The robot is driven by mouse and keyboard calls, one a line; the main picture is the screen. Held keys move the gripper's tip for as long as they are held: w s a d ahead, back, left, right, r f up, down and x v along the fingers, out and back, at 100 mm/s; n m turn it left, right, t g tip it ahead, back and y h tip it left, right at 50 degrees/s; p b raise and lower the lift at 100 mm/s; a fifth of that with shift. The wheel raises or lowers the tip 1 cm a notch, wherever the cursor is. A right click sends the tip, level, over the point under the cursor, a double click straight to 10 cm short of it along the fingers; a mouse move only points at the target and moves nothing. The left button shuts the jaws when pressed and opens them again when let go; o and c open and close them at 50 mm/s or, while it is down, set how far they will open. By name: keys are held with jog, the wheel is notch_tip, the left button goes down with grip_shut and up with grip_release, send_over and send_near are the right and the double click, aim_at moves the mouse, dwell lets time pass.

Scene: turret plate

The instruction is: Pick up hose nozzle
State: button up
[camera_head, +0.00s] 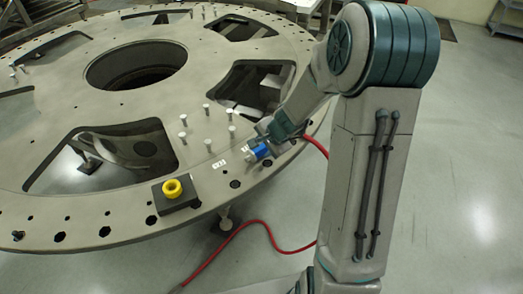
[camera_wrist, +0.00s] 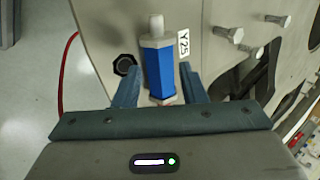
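The hose nozzle, a blue body with pale ends, shows in the wrist view (camera_wrist: 158,70) and in the head view (camera_head: 261,151). It is at the near right rim of the grey turret plate (camera_head: 110,205), close to a "Y25" label. My gripper (camera_wrist: 160,75) is open, with one finger on each side of the nozzle. Narrow gaps seem to show between the fingers and the blue body. In the head view my gripper (camera_head: 264,145) partly covers the nozzle. The nozzle's lower end, towards my palm, is partly hidden.
Several upright bolts (camera_head: 207,143) stand on the plate close to the nozzle. A yellow ring (camera_head: 172,188) sits on a dark block at the near rim. A red hose (camera_head: 252,224) runs below the plate's edge. The plate has large openings. Open floor lies to the right.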

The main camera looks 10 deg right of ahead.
aim_at(260, 149)
jog(key=shift+d+x, duration=0.15)
jog(key=shift+x, duration=0.85)
jog(key=shift+d+x, duration=0.1)
jog(key=shift+x, duration=0.85)
jog(key=shift+w, duration=0.1)
jog(key=c, duration=0.8)
jog(key=shift+r, duration=0.2)
jog(key=shift+r, duration=0.6)
notch_tip(260, 149, up, 2)
jog(key=shift+r+p, duration=0.2)
jog(key=shift+p, duration=0.5)
jog(key=s+d+r+b, duration=0.1)
jog(key=s+d+r, duration=0.2)
jog(key=d+r, duration=0.4)
jog(key=d, duration=0.4)
jog(key=shift+s+b, duration=0.25)
jog(key=shift+b, duration=0.05)
